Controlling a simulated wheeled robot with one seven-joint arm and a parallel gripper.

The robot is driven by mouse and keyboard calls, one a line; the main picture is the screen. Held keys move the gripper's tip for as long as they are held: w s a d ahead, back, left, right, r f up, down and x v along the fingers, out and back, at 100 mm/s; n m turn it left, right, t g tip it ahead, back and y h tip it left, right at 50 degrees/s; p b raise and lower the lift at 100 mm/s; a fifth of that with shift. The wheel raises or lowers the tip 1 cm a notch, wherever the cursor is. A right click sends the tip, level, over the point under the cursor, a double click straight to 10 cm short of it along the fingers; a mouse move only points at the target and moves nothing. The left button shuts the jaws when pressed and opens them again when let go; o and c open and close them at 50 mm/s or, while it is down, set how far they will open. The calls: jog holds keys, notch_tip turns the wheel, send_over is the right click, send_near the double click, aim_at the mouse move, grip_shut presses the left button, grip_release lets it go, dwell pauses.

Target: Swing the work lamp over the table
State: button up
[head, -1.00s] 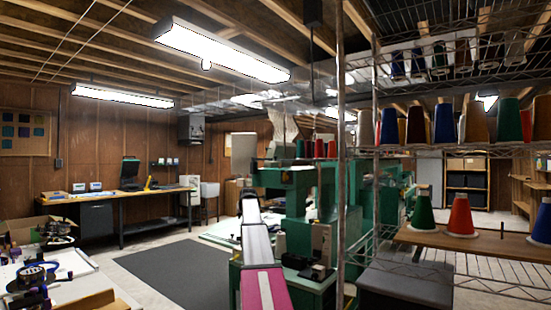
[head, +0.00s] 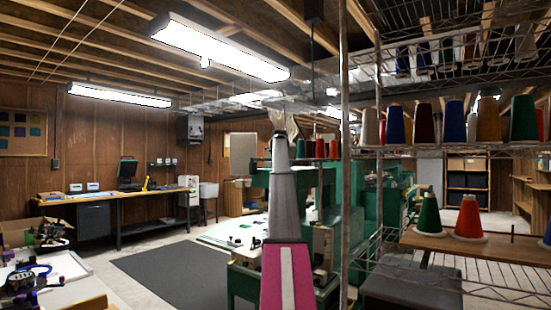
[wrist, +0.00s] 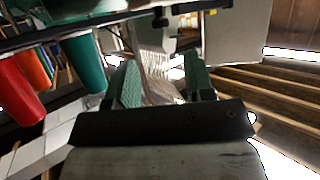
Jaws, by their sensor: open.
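I cannot pick out the work lamp with certainty. A pale, hanging shape (head: 284,119) shows just above the end of my arm in the head view. In the wrist view, pale strands (wrist: 152,60) show beyond and between the fingers. My gripper (wrist: 160,88) is open, its two green-padded fingers apart with nothing clearly held. A dark bar with a small knob (wrist: 160,21) crosses the top of the wrist view. A white table (head: 235,232) with small dark items lies left of my arm by the green machines.
Green machines (head: 325,205) stand behind and right of my arm. A wire rack (head: 450,148) with thread cones fills the right. A long workbench (head: 125,198) stands along the far wall. A dark mat (head: 175,270) covers open floor. A cluttered white table (head: 70,275) is front left.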

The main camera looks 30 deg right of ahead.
jog(key=x, duration=0.8)
jog(key=shift+s, duration=0.1)
grip_shut()
jog(key=shift+a, duration=0.15)
